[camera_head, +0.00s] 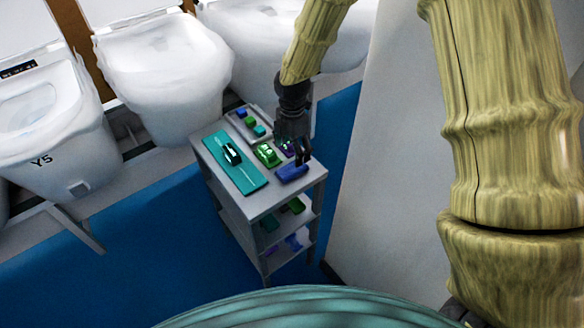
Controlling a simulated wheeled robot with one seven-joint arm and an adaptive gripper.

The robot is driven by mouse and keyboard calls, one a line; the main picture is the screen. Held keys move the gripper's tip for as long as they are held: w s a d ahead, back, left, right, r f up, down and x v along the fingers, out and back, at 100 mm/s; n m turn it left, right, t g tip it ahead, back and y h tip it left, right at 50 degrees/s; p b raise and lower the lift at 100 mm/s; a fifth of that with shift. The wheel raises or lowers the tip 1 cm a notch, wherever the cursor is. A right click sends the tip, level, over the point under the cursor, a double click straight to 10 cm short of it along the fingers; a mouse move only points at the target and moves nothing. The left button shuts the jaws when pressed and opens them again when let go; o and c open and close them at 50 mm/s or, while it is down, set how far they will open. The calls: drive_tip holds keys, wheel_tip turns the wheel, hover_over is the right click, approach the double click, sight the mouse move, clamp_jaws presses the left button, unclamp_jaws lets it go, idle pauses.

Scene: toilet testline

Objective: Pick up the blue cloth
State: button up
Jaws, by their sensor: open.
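A small dark blue item (292,171), which looks like the folded blue cloth, lies on the top shelf of a grey cart (262,203), near its right front corner. My gripper (303,158) points down just above the blue cloth, with its dark fingers apart. The fingertips are very close to the cloth; I cannot tell whether they touch it. The fingers hide a little of the cloth's back edge and part of a purple item (288,148) behind it.
A teal mat (250,180) with a dark object (231,152), a green item (267,154) and a tray (236,121) of small coloured pieces share the cart top. Lower shelves hold more items. White toilets (165,65) stand behind. A pale wall panel (385,150) rises at right.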

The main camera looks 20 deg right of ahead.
sight(292, 168)
drive_tip(key=shift+w+f, duration=0.2)
drive_tip(key=shift+f, duration=1)
drive_tip(key=shift+s+f, duration=0.1)
drive_tip(key=shift+s, duration=0.1)
drive_tip(key=shift+f+p, duration=0.35)
drive_tip(key=shift+p, duration=0.15)
drive_tip(key=shift+a+f+p, duration=0.1)
drive_tip(key=shift+f+p, duration=0.6)
drive_tip(key=shift+f, duration=1.45)
drive_tip(key=shift+s, duration=0.1)
drive_tip(key=c, duration=0.9)
